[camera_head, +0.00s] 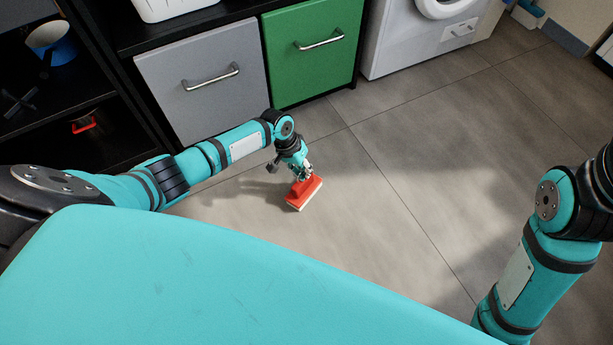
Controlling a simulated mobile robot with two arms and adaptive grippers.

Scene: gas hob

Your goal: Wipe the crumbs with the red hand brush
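The red hand brush (305,193) is at the floor in the middle of the head view, its pale bristles facing down. My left gripper (305,178) is at the top of the brush and appears shut on it. Whether the bristles touch the floor is hard to tell. No crumbs can be made out on the grey floor tiles (400,190). My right arm (525,265) shows at the right edge, but its gripper is out of view.
A grey drawer front (190,105) and a green one (300,75) stand behind my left arm. A white appliance (405,45) stands at the back. A dark open shelf with a blue pot (52,42) is at the left. The floor right of the brush is clear.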

